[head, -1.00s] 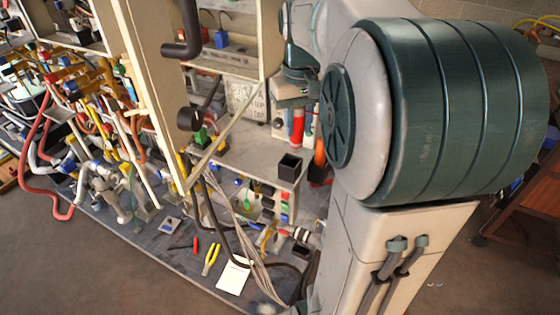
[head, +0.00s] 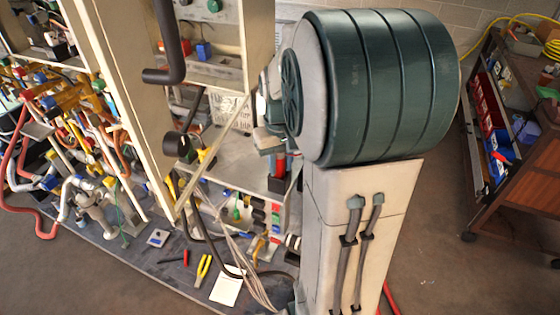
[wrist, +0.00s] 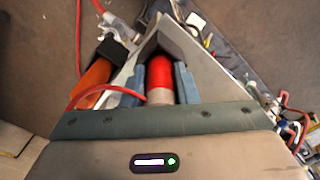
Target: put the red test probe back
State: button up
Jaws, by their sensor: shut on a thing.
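The red test probe (head: 279,166) is upright under my gripper (head: 275,145) in the head view. Its lower part overlaps the black square holder (head: 278,183) on the grey shelf. I cannot tell whether its tip is inside the holder or just in front of or above it. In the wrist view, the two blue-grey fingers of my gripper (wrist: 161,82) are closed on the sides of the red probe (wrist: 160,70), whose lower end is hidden. A red cable (wrist: 95,92) runs to the left.
An orange probe (wrist: 94,76) stands by a black holder (wrist: 108,48) at the left in the wrist view. A cream panel frame (head: 120,100) with black pipes stands left of my arm. Pliers (head: 203,268) and a white paper (head: 227,287) lie on the lower board. A cart (head: 510,140) stands right.

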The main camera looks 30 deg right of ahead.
jog(key=shift+f, duration=0.2)
jog(key=o, duration=0.8)
jog(key=shift+r, duration=0.1)
jog(key=shift+r, duration=0.1)
